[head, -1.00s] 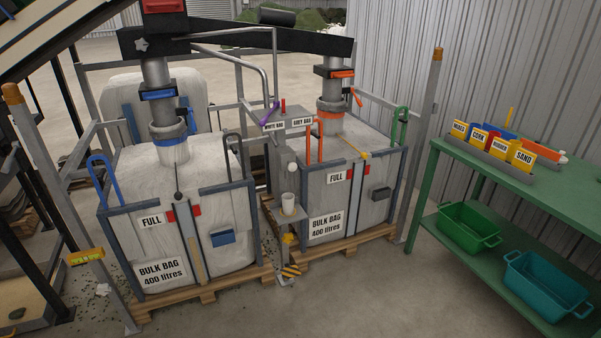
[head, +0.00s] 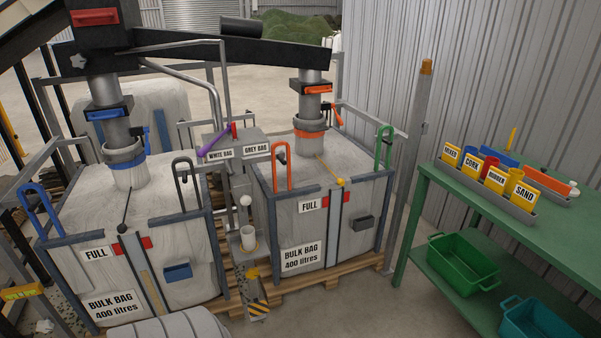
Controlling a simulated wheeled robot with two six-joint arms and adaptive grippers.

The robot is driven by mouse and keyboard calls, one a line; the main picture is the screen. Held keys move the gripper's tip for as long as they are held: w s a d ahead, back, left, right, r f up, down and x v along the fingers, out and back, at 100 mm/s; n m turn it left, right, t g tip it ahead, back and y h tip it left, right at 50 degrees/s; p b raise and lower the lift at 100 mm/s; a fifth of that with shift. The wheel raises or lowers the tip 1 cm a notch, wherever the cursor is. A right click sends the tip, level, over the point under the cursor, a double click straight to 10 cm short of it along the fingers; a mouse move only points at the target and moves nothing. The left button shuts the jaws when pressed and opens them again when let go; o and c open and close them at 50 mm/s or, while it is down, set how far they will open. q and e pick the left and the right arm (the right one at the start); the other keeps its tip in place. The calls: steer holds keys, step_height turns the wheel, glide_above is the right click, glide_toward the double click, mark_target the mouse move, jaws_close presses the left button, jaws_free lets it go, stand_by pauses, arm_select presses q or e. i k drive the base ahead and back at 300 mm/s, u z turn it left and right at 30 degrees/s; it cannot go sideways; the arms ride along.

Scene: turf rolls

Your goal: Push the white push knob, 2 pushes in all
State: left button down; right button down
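The white push knob (head: 245,200) is a small round white ball on the front of the grey post between the two bulk bags. A small white cup (head: 248,237) stands on a little shelf just below it. Nothing touches the knob, and it is in plain view. Neither of my grippers shows in the head view.
A full bulk bag (head: 75,201) stands on the left and another (head: 283,214) on the right, both in grey frames. A purple lever (head: 213,146) sits above the knob. A yellow-black striped pedal (head: 257,309) is low in front. A green bench (head: 455,190) stands at right.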

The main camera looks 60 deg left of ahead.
mark_target(245, 200)
steer(key=u, duration=0.15)
steer(key=i, duration=0.95)
steer(key=u, duration=1.1)
steer(key=i, duration=0.6)
steer(key=u, duration=0.7)
